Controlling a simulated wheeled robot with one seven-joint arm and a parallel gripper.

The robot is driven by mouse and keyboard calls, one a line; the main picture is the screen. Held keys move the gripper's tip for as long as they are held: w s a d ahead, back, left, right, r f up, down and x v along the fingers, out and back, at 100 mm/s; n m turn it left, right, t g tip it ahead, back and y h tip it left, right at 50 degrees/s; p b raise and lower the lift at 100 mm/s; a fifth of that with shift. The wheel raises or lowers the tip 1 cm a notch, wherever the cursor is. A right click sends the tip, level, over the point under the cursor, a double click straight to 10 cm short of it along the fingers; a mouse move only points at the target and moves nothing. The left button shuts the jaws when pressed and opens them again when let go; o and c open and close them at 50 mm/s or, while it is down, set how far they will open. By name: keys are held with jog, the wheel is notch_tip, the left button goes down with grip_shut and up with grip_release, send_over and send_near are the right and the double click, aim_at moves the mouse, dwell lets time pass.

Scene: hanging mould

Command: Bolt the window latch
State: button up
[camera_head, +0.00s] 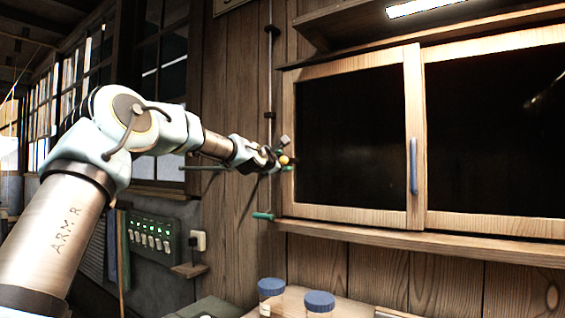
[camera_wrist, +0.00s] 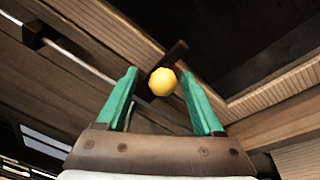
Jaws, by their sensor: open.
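The window (camera_head: 350,213) has a pale wooden frame, two dark panes and a blue upright handle (camera_head: 413,165) on its middle stile. A yellow knob (camera_head: 284,160) shows at the window's left edge. In the wrist view the yellow knob (camera_wrist: 163,82) sits by a short dark bar (camera_wrist: 177,52) near the wooden frame (camera_wrist: 105,35). It looks like the latch. My gripper (camera_head: 287,165) is at the left edge of the window. In the wrist view its green fingers (camera_wrist: 160,80) are apart, with the knob between their tips. I cannot tell whether they touch it.
A thin vertical rod (camera_head: 269,80) with dark brackets runs down the plank wall left of the window. A green-tipped bar (camera_head: 262,216) juts out below. A wooden ledge (camera_head: 430,241) runs under the window. Blue-lidded jars (camera_head: 271,288) and a switch panel (camera_head: 153,240) are lower down.

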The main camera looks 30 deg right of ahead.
jog(key=b+v, duration=0.5)
jog(key=v, duration=0.5)
jog(key=shift+s+a+b, duration=0.25)
jog(key=shift+a+b, duration=0.05)
jog(key=shift+b, duration=0.1)
